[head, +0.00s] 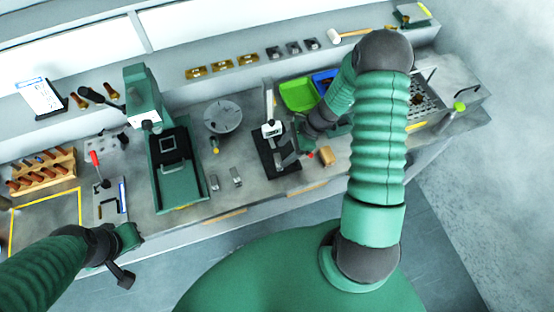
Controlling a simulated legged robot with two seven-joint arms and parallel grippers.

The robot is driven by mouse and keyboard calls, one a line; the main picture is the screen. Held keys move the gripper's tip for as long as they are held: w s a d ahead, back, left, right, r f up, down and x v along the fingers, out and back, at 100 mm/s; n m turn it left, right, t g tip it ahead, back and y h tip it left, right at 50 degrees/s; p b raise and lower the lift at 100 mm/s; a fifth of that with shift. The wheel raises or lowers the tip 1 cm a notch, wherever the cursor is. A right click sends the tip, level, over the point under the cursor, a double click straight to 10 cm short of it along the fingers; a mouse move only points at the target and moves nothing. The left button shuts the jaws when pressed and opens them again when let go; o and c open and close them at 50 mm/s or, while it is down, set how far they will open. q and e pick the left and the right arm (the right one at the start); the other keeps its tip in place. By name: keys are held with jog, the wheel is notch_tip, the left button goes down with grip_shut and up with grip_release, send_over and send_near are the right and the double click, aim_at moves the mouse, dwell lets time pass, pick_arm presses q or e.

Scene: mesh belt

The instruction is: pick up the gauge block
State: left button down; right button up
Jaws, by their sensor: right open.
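My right gripper (306,150) reaches down to the bench beside the dark base (266,166) of an upright gauge stand (270,128). It is open, and my own arm partly hides it. A small grey block (287,158) shows at the right side of that base, close to the gripper's left; it looks like the gauge block, but it is too small to be sure. I cannot tell whether the gripper touches it. My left gripper (126,258) is at the lower left, in front of the bench edge and far from the stand; its jaw opening is unclear.
Two small metal pieces (237,178) lie left of the stand. A tan block (326,157) lies right of the gripper. A green press (172,160), a round plate (223,117) and green and blue bins (298,94) stand around. Brass and dark blocks line the back shelf.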

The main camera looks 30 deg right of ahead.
aim_at(279, 159)
jog(key=x, duration=0.1)
jog(key=p+x, duration=0.1)
jog(key=x, duration=0.1)
jog(key=shift+s+f+p, duration=0.2)
jog(key=shift+f+p, duration=0.2)
jog(key=shift+f, duration=0.05)
jog(key=shift+w+f, duration=0.15)
jog(key=shift+f, duration=0.4)
jog(key=shift+a, duration=0.15)
jog(key=c, duration=0.3)
grip_shut()
